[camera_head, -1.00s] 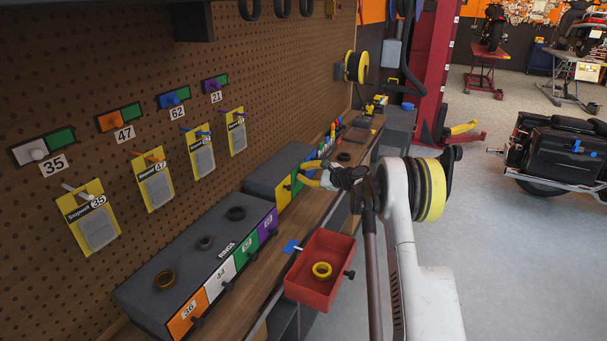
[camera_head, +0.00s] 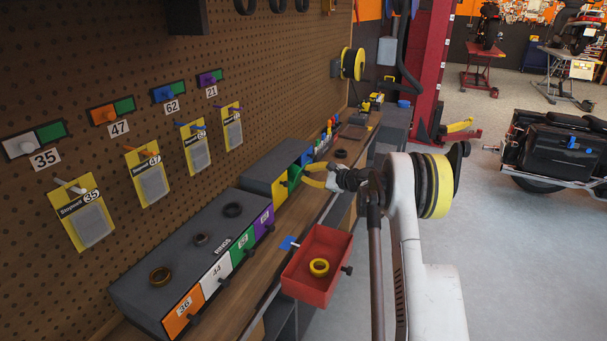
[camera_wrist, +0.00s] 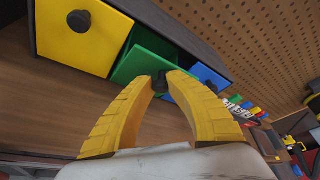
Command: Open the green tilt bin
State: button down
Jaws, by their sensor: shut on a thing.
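The green tilt bin (camera_wrist: 139,64) shows in the wrist view between a yellow bin front and a blue one. Its front is tilted outward, with a dark gap open behind its top edge. My gripper (camera_wrist: 160,82) has its yellow fingers shut on the bin's black knob. In the head view the green bin (camera_head: 293,177) is small and partly hidden by my gripper (camera_head: 306,174) at the dark cabinet over the bench.
A yellow bin (camera_wrist: 80,33) and a blue bin (camera_wrist: 207,78) flank the green one. A second grey cabinet (camera_head: 180,255) with orange, white, green and purple fronts stands nearer. A red tray (camera_head: 306,284) holding a yellow ring is at the bench's front edge.

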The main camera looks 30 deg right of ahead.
jog(key=shift+s+d+f+b, duration=0.35)
jog(key=shift+s+d+f, duration=0.05)
jog(key=shift+s+f, duration=0.2)
jog(key=shift+s+d+f+b, duration=0.3)
jog(key=shift+s+d+f, duration=0.15)
jog(key=shift+f, duration=0.15)
jog(key=shift+a, duration=0.1)
